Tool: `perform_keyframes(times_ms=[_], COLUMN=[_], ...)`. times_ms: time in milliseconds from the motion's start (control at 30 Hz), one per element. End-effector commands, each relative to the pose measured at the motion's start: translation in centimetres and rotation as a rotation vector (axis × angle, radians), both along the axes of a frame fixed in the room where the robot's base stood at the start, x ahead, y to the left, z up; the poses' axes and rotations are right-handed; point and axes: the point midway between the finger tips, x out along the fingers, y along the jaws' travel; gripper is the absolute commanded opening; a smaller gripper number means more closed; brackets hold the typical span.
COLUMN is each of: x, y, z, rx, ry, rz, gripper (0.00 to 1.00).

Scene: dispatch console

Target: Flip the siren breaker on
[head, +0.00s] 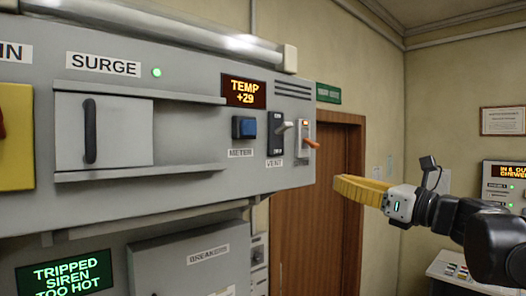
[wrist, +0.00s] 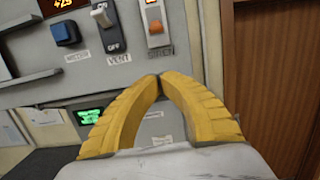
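The "BREAKERS" cabinet (head: 165,262) is at the bottom of the head view with its front closed; no individual siren breaker can be made out. A green-lettered display (head: 66,277) beside it reads "TRIPPED SIREN TOO HOT"; it also shows, too small to read, in the wrist view (wrist: 90,116). My gripper (head: 338,187) has yellow fingers, right of the panel in the head view. Its fingertips meet in the wrist view (wrist: 160,78), shut with nothing visible between them.
A "VENT" switch (head: 277,134) and blue "METER" button (head: 244,127) are on the upper panel. A "TEMP +29" display (head: 244,92) is above them. The "SURGE" cover (head: 125,133) is between two projecting rails. A brown door (head: 300,230) is behind my gripper.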

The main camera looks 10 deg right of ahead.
Motion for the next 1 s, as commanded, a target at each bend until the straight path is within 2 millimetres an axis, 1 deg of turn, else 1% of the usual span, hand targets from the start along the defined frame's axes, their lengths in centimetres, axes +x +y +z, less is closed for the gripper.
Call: perform_keyframes(times_ms=[267, 367, 467, 533, 867, 1000], x=[0.0, 0.4, 1.4, 2.3, 8.0, 7.2], y=[0.1, 0.4, 1.1, 1.9, 6.0, 5.3], z=[-0.1, 0.0, 0.2, 0.5, 1.6, 3.5], rx=[-0.002, -0.003, -0.003, -0.003, -0.004, -0.005], ry=[0.000, 0.000, 0.000, 0.001, 0.001, 0.000], rz=[0.001, 0.002, 0.004, 0.005, 0.004, -0.002], gripper=[0.00, 0.00, 0.00, 0.00, 0.00, 0.00])
